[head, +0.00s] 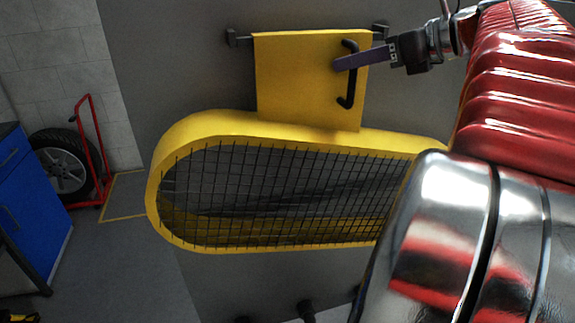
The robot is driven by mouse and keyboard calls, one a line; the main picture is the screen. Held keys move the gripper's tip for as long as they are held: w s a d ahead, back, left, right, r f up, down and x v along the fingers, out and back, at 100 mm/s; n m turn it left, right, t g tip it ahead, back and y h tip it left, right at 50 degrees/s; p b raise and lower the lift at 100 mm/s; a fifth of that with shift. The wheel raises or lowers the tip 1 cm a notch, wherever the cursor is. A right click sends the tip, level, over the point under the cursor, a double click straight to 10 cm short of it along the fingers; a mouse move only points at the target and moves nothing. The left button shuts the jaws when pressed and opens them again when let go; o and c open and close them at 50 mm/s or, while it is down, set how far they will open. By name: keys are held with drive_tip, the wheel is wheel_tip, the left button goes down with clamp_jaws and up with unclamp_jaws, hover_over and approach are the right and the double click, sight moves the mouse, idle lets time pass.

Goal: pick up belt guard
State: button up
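The belt guard (190,130) is a long yellow rounded shell with a black wire mesh face. A flat yellow plate (290,85) rises from its top and carries a black bar handle (347,95). My gripper (340,63) is at the upper part of this handle, and its purple finger crosses in front of the bar. Only one finger shows clearly, so I cannot tell whether it is shut on the handle. My arm hides the guard's right end.
Dark brackets (239,40) sit at the plate's top corners against a grey panel (190,60). At left are a blue cabinet (35,205), a wheel (62,165) and a red hand truck (98,150). Yellow lines mark the floor, which is clear beside them.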

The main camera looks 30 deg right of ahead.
clamp_jaws()
idle(1.1)
drive_tip(key=shift+r, duration=0.25)
